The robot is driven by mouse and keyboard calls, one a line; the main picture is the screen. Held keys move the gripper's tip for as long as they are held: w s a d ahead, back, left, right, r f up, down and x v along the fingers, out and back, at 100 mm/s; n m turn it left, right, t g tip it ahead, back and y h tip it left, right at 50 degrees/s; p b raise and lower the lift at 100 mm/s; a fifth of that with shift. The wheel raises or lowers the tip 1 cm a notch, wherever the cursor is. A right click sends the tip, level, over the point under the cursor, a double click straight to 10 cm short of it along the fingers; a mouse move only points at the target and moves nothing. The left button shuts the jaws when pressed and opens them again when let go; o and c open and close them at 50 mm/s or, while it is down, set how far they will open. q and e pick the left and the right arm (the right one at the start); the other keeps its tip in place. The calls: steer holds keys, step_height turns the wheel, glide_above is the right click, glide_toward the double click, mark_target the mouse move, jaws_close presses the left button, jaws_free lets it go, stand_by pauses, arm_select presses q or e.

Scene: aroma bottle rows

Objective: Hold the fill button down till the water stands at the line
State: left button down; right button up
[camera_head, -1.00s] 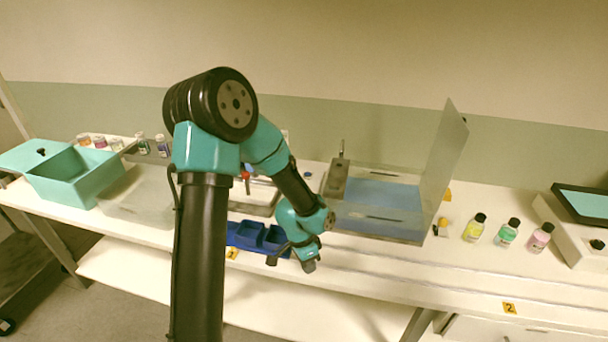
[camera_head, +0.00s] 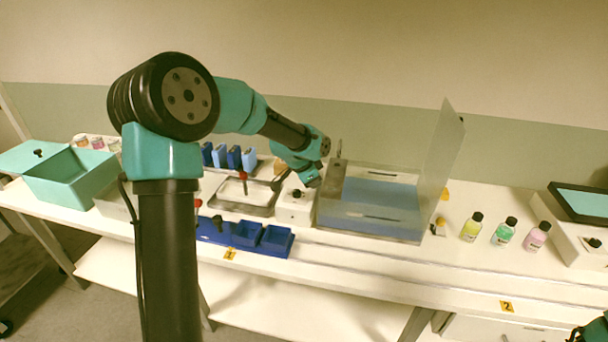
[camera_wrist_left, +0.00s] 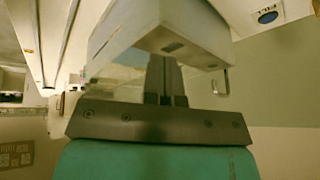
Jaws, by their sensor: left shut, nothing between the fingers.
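A clear tank (camera_head: 330,217) with bluish water (camera_head: 380,195) stands right of the middle in the head view. A short dark mark shows on its front wall; I cannot tell if it is the line. My left gripper (camera_head: 311,182) is above a white box (camera_head: 295,207) with a dark knob, just left of the tank. In the left wrist view, its fingers (camera_wrist_left: 166,80) are together and empty, and a pale block lies beyond their tips. A blue oval marked FILL (camera_wrist_left: 267,16) sits on a pale surface at top right, apart from the fingers.
A blue divided tray (camera_head: 245,235) lies in front, left of the tank. Several small bottles (camera_head: 504,232) stand to the tank's right. A clear upright panel (camera_head: 442,160) rises at the tank's right side. The front right of the table is clear.

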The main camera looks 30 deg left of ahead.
arm_select(q)
steer(key=w+a+n+t+y, duration=0.2)
steer(key=w+a+n+t, duration=0.2)
steer(key=w+a+n, duration=1)
steer(key=w+n, duration=0.3)
steer(key=shift+w, duration=0.3)
steer(key=shift+a, duration=0.1)
steer(key=shift+f, duration=4.35)
steer(key=shift+f, duration=0.1)
steer(key=shift+f, duration=0.35)
steer(key=shift+f, duration=0.4)
stand_by(0.7)
